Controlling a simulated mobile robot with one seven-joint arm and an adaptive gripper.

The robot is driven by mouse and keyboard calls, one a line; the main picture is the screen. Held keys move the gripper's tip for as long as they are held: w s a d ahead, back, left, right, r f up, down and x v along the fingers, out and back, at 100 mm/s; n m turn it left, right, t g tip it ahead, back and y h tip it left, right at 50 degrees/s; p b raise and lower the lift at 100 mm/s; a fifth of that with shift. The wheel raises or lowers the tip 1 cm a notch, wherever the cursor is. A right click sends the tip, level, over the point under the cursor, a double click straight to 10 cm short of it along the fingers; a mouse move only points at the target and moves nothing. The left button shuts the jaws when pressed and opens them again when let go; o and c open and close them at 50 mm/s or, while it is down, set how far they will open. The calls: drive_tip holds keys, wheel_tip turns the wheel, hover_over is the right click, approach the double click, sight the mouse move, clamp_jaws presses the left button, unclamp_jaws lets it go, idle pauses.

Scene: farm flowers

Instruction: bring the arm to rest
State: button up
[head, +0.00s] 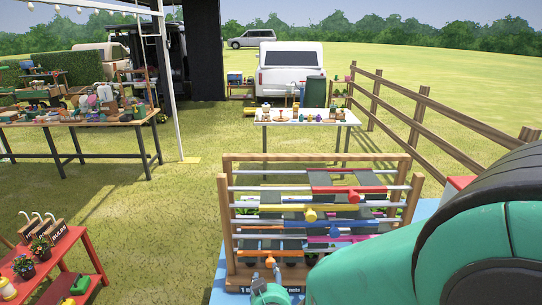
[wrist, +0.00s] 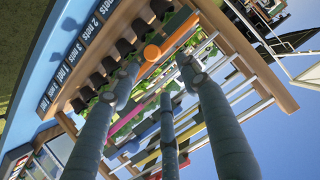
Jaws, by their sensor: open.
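My gripper (wrist: 160,76) shows in the wrist view as long grey fingers spread apart, with nothing between them. Beyond the fingers is a wooden rack (wrist: 210,18) with metal rails, coloured bars and a row of dark pots with green plants. In the head view my green and black arm (head: 400,245) fills the lower right, in front of the rack (head: 229,210). A small green part of my arm shows at the bottom edge, close to the rack's front board.
The rack stands on a blue surface (head: 217,285). A red stand (head: 75,240) with potted flowers is at the lower left. A white table (head: 300,122) with small items stands behind the rack. A wooden fence (head: 420,115) runs along the right. Grass between the tables is clear.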

drive_tip(key=s+d+r+g+y, duration=0.1)
drive_tip(key=s+d+r+g, duration=0.2)
drive_tip(key=r, duration=0.4)
drive_tip(key=s+d+r+g+y, duration=0.1)
drive_tip(key=s+d+r, duration=0.3)
drive_tip(key=r, duration=0.4)
drive_tip(key=s+d+r+g+h, duration=0.1)
drive_tip(key=s+d+r, duration=0.2)
drive_tip(key=s+d, duration=0.4)
drive_tip(key=s+d+r+g+h, duration=0.1)
drive_tip(key=s+d+r+g, duration=0.1)
drive_tip(key=s+d, duration=0.5)
drive_tip(key=s+r, duration=0.1)
drive_tip(key=s, duration=0.3)
drive_tip(key=shift+s+d+r+h, duration=0.15)
drive_tip(key=shift+s+d+h, duration=0.15)
drive_tip(key=shift+s+d, duration=0.1)
